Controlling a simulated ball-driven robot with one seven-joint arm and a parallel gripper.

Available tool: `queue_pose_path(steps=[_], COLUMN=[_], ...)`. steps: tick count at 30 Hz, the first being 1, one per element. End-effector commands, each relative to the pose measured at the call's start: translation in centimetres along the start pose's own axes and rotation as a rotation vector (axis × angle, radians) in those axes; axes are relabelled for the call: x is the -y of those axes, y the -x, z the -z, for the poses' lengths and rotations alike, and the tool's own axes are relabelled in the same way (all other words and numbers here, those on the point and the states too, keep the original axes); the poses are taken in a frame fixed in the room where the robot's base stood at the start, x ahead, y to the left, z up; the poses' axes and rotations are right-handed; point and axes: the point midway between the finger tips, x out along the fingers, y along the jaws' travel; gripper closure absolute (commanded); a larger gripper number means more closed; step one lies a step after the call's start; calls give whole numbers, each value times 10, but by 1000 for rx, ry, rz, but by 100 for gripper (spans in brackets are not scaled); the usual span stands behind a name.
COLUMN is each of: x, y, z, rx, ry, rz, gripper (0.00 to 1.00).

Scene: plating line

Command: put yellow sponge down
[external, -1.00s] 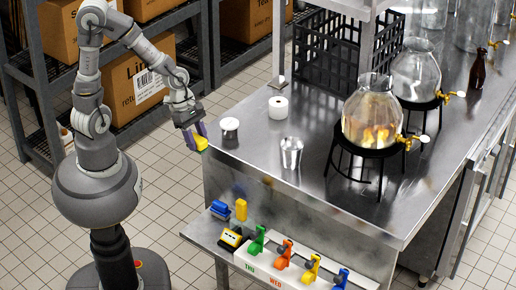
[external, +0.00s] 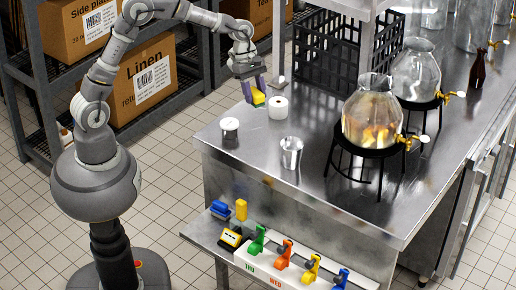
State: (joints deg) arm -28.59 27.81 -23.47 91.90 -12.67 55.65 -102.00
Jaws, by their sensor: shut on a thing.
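The yellow sponge (external: 258,98), with a green side showing, is held between the fingers of my gripper (external: 254,92). My gripper points down and is shut on it. The sponge appears to be above the steel table (external: 222,168) near its back left edge, just left of a white paper roll (external: 278,107). I cannot tell the exact height of the sponge over the table or whether it touches the roll.
A small white-topped container (external: 229,128) and a metal cup (external: 291,152) stand close by. A black crate (external: 325,55) is behind. Glass dispensers (external: 368,115) on black stands are to the right. The table front is clear. A lower shelf holds coloured tools (external: 284,254).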

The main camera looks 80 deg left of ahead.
Motion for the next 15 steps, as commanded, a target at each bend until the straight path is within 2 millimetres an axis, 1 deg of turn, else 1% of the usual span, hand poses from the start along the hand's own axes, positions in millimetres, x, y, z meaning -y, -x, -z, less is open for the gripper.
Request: queue_pose_path(steps=[1,3,7,8,10,15], x=[-20,-41,-67,-71,-71,-70], y=[-5,-13,-26,-29,-44,-70], z=[7,18,35,38,44,55], rx=[1,1,1,1,2,2], ry=[-13,-33,-63,-69,-70,-71], rz=[11,17,28,30,33,31], gripper=[86,86,86,86,86,86])
